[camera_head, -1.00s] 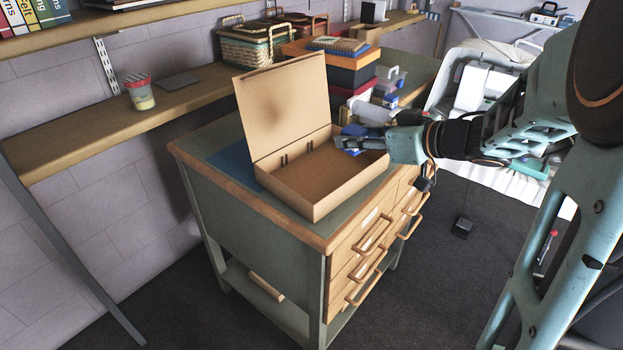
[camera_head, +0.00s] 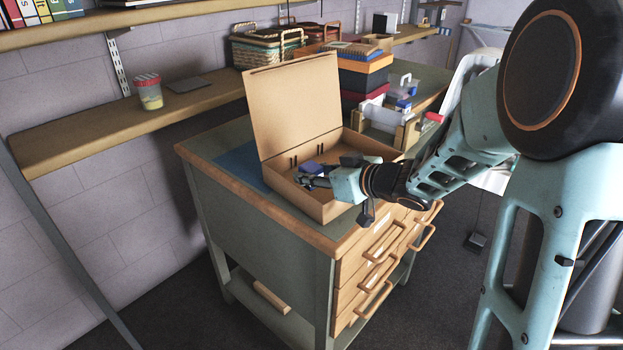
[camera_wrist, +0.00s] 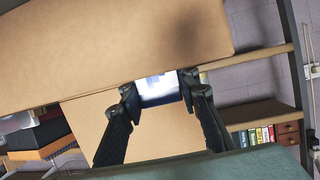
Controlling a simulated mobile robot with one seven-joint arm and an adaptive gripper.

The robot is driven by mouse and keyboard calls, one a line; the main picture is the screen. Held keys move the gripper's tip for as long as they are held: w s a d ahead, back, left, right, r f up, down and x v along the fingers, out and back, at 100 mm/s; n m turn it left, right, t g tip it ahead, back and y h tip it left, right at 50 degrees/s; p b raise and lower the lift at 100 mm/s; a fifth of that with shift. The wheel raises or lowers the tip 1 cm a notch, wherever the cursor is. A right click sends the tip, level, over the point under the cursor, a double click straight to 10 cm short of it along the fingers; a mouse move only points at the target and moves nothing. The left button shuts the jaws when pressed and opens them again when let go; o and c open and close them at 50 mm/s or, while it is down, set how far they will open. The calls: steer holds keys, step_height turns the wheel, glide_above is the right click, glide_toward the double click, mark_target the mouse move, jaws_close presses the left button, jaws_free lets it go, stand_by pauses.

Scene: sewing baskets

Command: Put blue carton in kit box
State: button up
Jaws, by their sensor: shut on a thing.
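The kit box (camera_head: 327,210) is an open brown cardboard box with its lid (camera_head: 296,108) raised, standing on the green-topped cabinet. The blue carton (camera_head: 309,167) shows as a small blue block at my fingertips, over the inside of the box. My gripper (camera_head: 318,177) is shut on it. In the wrist view the carton (camera_wrist: 157,88) sits between my two black fingers (camera_wrist: 158,98), its face pale and overexposed, with brown cardboard behind and around it. I cannot tell whether the carton touches the box floor.
Stacked boxes (camera_head: 357,75) and a wooden organizer (camera_head: 385,122) with small items stand behind the kit box. A blue mat (camera_head: 243,165) lies left of it. A wall shelf (camera_head: 110,115) holds a red-lidded jar (camera_head: 149,92) and baskets (camera_head: 264,48).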

steer(key=shift+f, duration=0.7)
steer(key=o, duration=0.9)
steer(key=shift+c, duration=0.2)
